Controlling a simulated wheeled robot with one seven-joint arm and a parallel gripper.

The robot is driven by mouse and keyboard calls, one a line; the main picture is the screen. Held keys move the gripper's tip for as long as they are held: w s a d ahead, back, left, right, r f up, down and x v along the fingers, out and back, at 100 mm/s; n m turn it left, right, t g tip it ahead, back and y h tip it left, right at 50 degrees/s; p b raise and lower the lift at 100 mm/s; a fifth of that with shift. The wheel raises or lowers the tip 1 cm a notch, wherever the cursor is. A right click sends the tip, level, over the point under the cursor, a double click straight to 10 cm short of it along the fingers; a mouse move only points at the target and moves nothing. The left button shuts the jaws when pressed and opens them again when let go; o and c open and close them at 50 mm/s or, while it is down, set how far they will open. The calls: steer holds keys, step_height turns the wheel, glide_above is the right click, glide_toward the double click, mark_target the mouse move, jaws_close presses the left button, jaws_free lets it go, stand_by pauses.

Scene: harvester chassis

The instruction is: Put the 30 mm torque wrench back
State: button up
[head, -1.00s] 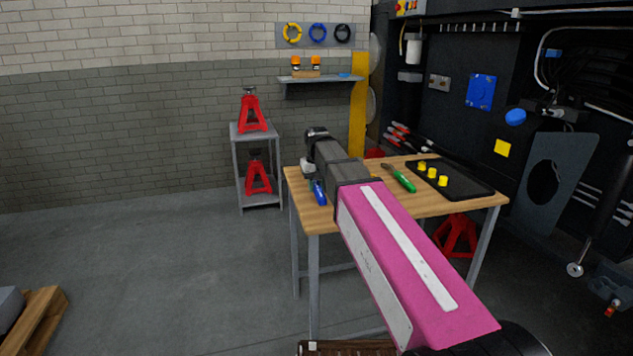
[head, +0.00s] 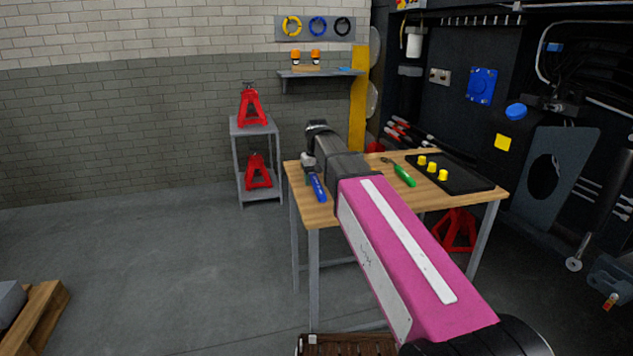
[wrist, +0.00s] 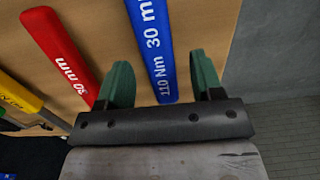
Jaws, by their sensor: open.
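My gripper (wrist: 163,80) is open, with one green finger on each side of the blue handle. I see no grip on it. In the head view my arm hides most of the gripper.
In the wrist view, a red handle marked "30 mm" (wrist: 60,55) lies left of my gripper, with a yellow handle (wrist: 20,95) beyond it. In the head view, a green-handled tool (head: 404,176) and a black tray (head: 460,181) with yellow pieces lie on the bench's right part.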

step_height(320, 180, up, 10)
stand_by(0.5)
